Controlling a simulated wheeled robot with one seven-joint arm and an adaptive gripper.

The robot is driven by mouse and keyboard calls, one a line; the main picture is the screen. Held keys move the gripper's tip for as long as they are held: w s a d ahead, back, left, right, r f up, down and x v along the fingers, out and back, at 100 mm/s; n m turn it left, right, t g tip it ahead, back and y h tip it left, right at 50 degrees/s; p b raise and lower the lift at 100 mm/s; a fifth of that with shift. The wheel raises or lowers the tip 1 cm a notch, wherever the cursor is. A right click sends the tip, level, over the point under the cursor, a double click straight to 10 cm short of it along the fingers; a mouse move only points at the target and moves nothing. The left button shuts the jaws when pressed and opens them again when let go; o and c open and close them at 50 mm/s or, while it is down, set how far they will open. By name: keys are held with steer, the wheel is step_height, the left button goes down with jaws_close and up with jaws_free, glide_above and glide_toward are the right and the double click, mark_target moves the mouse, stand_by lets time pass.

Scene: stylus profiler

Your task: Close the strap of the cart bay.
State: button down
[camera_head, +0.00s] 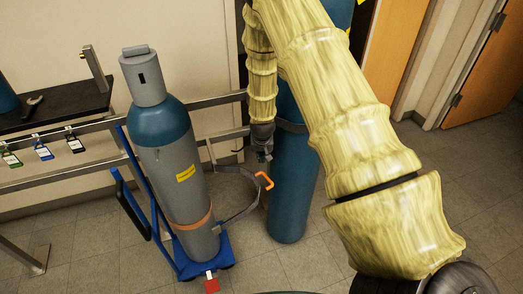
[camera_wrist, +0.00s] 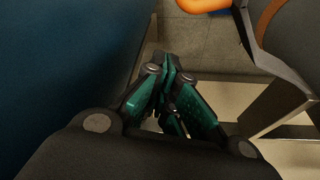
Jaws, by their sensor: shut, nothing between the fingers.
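The cart bay's strap (camera_head: 240,208) is a grey curved band with an orange hook-shaped handle (camera_head: 264,181). In the head view it stands out to the right of the grey cylinder with the blue shoulder (camera_head: 175,150), its free end away from the cylinder. In the wrist view the orange handle (camera_wrist: 203,4) is cut off at the top edge, with the grey strap (camera_wrist: 262,58) running down right from it. My gripper (camera_head: 263,156) hangs just above and behind the handle, apart from it. Its fingers (camera_wrist: 168,72) are shut and empty.
The cylinder stands on a blue cart (camera_head: 222,247) with a red pedal (camera_head: 211,285). A tall blue cylinder (camera_head: 290,195) stands close to my gripper on the right. A metal rail (camera_head: 222,101) runs behind, with several tags hanging at left. Floor in front is clear.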

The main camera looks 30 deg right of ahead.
steer(key=s+a+f+p, duration=0.1)
steer(key=s+p, duration=0.1)
steer(key=shift+s+a+f, duration=0.35)
steer(key=shift+s+a, duration=0.05)
steer(key=shift+s, duration=0.1)
stand_by(0.5)
